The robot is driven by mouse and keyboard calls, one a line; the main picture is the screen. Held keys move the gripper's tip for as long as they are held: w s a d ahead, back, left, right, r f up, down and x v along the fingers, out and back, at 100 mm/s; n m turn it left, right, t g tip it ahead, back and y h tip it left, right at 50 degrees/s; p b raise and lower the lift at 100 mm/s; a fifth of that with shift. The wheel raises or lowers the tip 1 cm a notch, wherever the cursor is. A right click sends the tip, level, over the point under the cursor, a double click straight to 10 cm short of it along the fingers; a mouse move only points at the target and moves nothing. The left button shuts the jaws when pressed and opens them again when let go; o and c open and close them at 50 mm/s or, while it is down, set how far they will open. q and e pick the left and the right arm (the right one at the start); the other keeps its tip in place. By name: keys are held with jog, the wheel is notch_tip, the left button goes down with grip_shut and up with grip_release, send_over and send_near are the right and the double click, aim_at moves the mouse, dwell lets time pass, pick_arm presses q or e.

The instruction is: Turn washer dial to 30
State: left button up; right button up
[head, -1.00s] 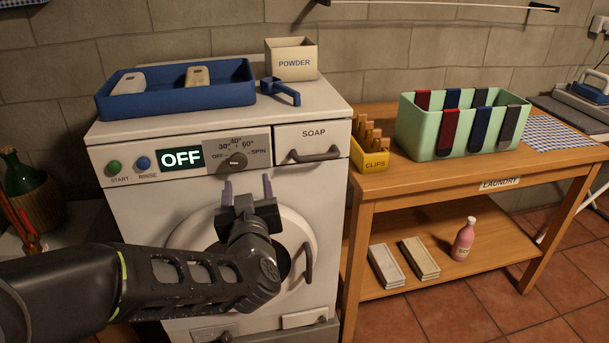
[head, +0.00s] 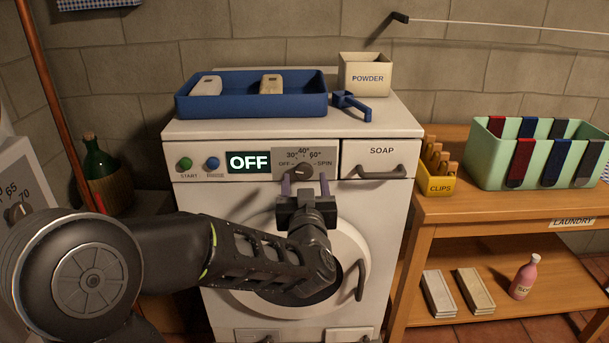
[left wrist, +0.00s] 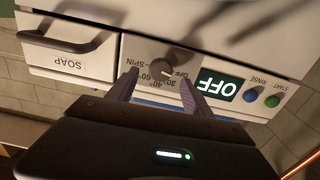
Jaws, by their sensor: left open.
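The washer (head: 375,205) is white, with a dial (head: 303,171) on its grey control plate. The marks around the dial read OFF, 30, 40, 60 and SPIN. The lit display (head: 249,162) reads OFF. My left gripper (head: 305,184) is open and empty, just in front of and slightly below the dial, with its fingers pointing at the panel. In the left wrist view, upside down, the dial (left wrist: 162,67) shows beyond and between the two fingertips (left wrist: 158,82), apart from them. My right gripper is not in view.
START (head: 184,163) and RINSE (head: 213,163) buttons sit left of the display. The soap drawer handle (head: 377,173) juts out right of the dial. A blue tray (head: 250,104), scoop (head: 353,106) and powder box (head: 366,75) stand on top. A wooden table (head: 470,208) stands at right.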

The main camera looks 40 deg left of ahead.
aim_at(304, 171)
pick_arm(q)
jog(key=shift+x, duration=1.6)
jog(key=shift+c, duration=0.3)
grip_shut()
